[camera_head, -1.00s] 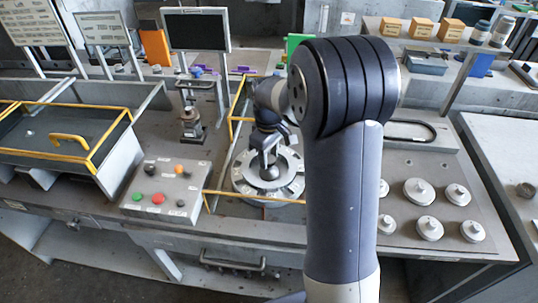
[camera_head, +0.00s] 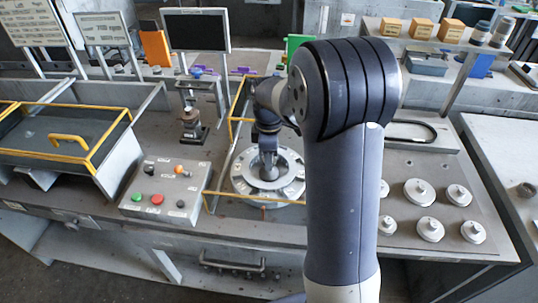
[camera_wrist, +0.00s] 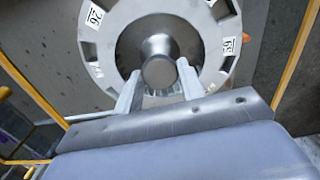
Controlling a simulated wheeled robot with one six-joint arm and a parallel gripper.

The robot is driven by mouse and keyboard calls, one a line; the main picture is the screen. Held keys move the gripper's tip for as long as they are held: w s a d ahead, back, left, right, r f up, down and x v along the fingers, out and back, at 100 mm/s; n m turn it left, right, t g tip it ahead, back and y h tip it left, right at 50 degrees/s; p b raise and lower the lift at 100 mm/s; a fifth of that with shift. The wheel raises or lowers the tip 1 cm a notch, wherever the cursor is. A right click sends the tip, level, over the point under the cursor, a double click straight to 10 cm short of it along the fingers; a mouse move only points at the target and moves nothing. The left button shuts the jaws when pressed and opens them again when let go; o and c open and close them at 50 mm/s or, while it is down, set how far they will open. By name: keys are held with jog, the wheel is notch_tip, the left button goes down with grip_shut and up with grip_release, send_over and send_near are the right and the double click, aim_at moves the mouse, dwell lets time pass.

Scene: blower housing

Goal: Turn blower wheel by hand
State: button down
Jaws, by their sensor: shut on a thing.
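The blower wheel (camera_head: 244,186) is a round grey disc with slots around its rim, lying flat in the bench. In the wrist view the wheel (camera_wrist: 112,28) carries number labels, with "26" at the upper left and another at the right. A round metal knob (camera_wrist: 158,48) stands at its centre. My gripper (camera_head: 268,174) points down over the wheel's middle. In the wrist view my gripper (camera_wrist: 158,72) has one finger on each side of the knob and is shut on it. The wheel's near edge is hidden by my gripper's body in that view.
Yellow rails (camera_head: 212,172) run beside the wheel. A button box (camera_head: 165,190) stands to the left, with a small metal fixture (camera_head: 192,122) behind it. Several round grey parts (camera_head: 419,192) sit on the right plate, partly screened by my arm.

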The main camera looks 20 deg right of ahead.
dwell(0.3)
jog(key=c, duration=0.9)
grip_release()
jog(key=shift+r, duration=0.1)
notch_tip(320, 180, up, 11)
jog(key=shift+b, duration=0.45)
jog(key=shift+f, duration=0.2)
notch_tip(320, 180, down, 11)
jog(key=shift+r+p, duration=0.1)
jog(key=shift+p, duration=0.35)
